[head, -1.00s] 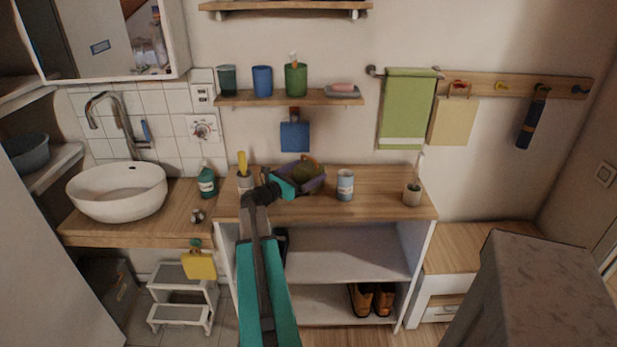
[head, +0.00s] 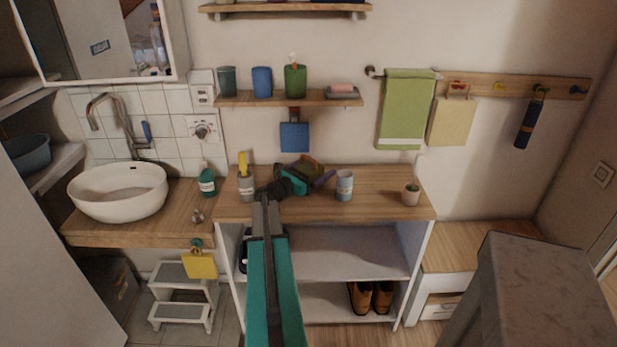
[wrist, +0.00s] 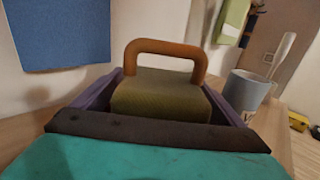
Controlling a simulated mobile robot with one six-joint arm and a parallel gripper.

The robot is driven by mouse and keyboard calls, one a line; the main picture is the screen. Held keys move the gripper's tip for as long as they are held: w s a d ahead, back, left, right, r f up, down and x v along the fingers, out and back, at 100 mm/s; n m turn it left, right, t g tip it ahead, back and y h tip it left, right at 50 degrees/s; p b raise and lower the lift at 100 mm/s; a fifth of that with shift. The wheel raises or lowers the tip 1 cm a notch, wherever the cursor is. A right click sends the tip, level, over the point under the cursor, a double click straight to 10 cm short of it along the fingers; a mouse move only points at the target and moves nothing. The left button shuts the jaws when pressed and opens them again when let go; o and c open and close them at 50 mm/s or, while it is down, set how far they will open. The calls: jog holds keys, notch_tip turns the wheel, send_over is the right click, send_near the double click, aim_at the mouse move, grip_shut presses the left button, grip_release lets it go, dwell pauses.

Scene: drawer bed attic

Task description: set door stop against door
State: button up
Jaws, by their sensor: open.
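An olive block with a brown arched handle (wrist: 160,95), which looks like the door stop, sits on the wooden top of the shelf unit. In the head view the block (head: 311,164) is partly hidden by my gripper. My gripper (head: 318,173) is open, with a purple finger on each side of the block in the wrist view. I cannot tell whether the fingers touch it. The block's lower front is hidden behind the dark edge of my gripper. A pale panel stands at the right edge of the head view; I cannot tell whether it is the door.
A blue-grey cup (head: 344,186) stands close right of my gripper. A cup with a yellow item (head: 246,187) stands left, and a small potted plant (head: 411,194) at the right end. A blue dustpan-like item (head: 294,137) hangs behind. The countertop (head: 380,205) is otherwise fairly clear.

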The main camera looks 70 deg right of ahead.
dwell(0.4)
jog(key=c, duration=2.1)
jog(key=shift+r, duration=0.1)
